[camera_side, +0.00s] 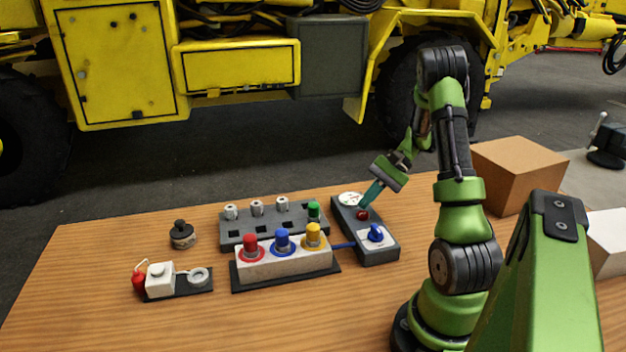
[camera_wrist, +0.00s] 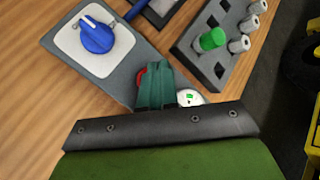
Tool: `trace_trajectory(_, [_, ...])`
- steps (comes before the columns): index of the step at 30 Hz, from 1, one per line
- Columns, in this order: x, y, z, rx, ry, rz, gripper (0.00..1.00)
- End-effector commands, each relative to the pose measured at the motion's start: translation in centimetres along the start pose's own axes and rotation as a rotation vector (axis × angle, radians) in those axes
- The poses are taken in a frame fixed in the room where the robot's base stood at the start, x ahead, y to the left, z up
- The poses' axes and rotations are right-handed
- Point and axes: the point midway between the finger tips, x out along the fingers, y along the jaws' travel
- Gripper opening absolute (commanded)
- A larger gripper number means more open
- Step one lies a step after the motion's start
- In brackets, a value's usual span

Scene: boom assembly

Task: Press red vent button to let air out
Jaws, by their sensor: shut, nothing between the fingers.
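The red vent button (camera_side: 362,215) sits on a dark grey control box (camera_side: 378,255), between a white round gauge (camera_side: 350,199) and a blue knob (camera_side: 375,233) on a white plate. My gripper (camera_side: 365,205) is shut and empty, its teal fingertips pointing down at the button. In the wrist view the shut fingers (camera_wrist: 155,75) cover most of the red button (camera_wrist: 141,76), with only a red edge showing at their left. The gauge (camera_wrist: 190,97) is partly hidden behind the fingers. I cannot tell whether the fingertips touch the button.
Left of the box stands a white block with red, blue and yellow caps (camera_side: 285,262). Behind it is a grey rack (camera_side: 262,222) with silver fittings and a green one. A dark round part (camera_side: 182,236) and a small unit (camera_side: 160,280) lie further left. A cardboard box (camera_side: 515,172) stands right.

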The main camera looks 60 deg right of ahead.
Motion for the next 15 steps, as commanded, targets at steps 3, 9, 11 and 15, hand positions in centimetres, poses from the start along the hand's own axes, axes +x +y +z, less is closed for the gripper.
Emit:
trace_trajectory(3, [0.0,0.0,0.0,0.0,0.0,0.0,0.0])
trace_trajectory(9, [-1.1,-0.8,0.8,-0.002,0.002,0.0,0.0])
trace_trajectory(11, [-1.6,-1.2,1.1,-0.002,0.002,-0.001,0.0])
trace_trajectory(15, [-2.5,-1.9,1.8,-0.002,0.002,-0.001,0.0])
